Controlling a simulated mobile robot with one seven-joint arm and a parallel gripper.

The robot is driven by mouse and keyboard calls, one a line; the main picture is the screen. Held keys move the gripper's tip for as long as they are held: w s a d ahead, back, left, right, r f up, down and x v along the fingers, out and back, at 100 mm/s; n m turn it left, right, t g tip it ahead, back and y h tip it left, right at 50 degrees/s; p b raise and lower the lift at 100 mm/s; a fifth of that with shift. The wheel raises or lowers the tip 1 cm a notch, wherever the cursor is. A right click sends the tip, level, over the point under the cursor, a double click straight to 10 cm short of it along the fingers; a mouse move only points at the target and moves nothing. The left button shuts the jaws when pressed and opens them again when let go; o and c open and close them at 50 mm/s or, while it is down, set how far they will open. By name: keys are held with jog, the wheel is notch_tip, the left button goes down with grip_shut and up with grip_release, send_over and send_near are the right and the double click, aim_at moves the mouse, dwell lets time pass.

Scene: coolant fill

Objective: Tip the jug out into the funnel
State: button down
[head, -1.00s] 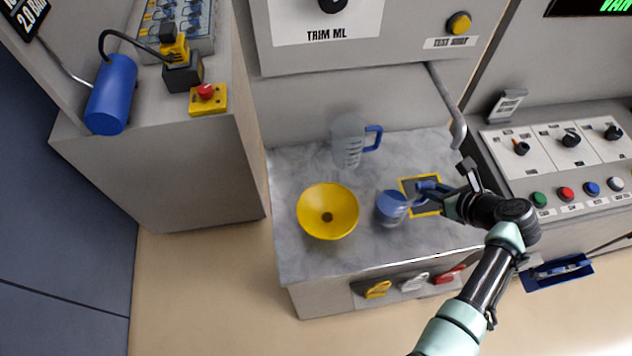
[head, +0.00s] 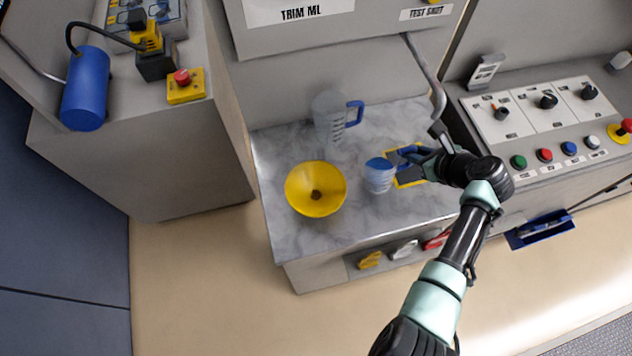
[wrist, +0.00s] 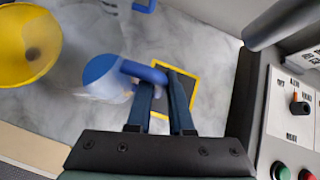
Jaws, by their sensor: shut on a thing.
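The small clear jug (head: 379,178), with blue at its top and a blue handle, is in my gripper (head: 410,163). My gripper is shut on the handle, from the right. The jug looks roughly upright, over or on the marble counter, right of the yellow funnel (head: 315,190) and apart from it. In the wrist view the jug (wrist: 103,78) is just ahead of the fingers (wrist: 163,92), and the funnel (wrist: 28,48) is at the upper left. The funnel has a dark hole at its middle. I cannot tell whether the jug's base touches the counter.
A larger clear measuring jug (head: 330,120) with a blue handle stands behind the funnel and small jug. A yellow-framed dark square (head: 408,178) lies under my gripper. A grey spout (head: 430,75) hangs behind my wrist. A control panel (head: 540,120) is at the right.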

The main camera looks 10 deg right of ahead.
aim_at(401, 149)
jog(key=shift+a+r, duration=0.1)
jog(key=shift+a+r+p, duration=0.15)
jog(key=shift+a+p, duration=0.05)
jog(key=shift+p, duration=0.2)
jog(key=shift+a+r+n+h+p, duration=0.3)
jog(key=shift+a+r+h+p, duration=0.15)
jog(key=shift+r+p, duration=0.2)
jog(key=shift+a+r+n+h+p, duration=0.3)
jog(key=shift+r+h+p, duration=0.25)
jog(key=shift+p, duration=0.2)
jog(key=shift+a+r+n+h, duration=0.1)
jog(key=shift+a+n+h, duration=0.2)
jog(key=shift+a+h, duration=0.35)
jog(key=shift+s+a+r+n+h+p, duration=0.1)
jog(key=shift+a+r+n+h+p, duration=0.45)
jog(key=shift+a+r+p, duration=0.55)
jog(key=shift+a+r+n+t+h+b, duration=0.1)
jog(key=shift+a+n+t+h+b, duration=0.25)
jog(key=shift+a+h+b, duration=0.55)
jog(key=shift+a+h+b, duration=0.3)
jog(key=shift+h+b, duration=0.1)
jog(key=shift+b, duration=0.05)
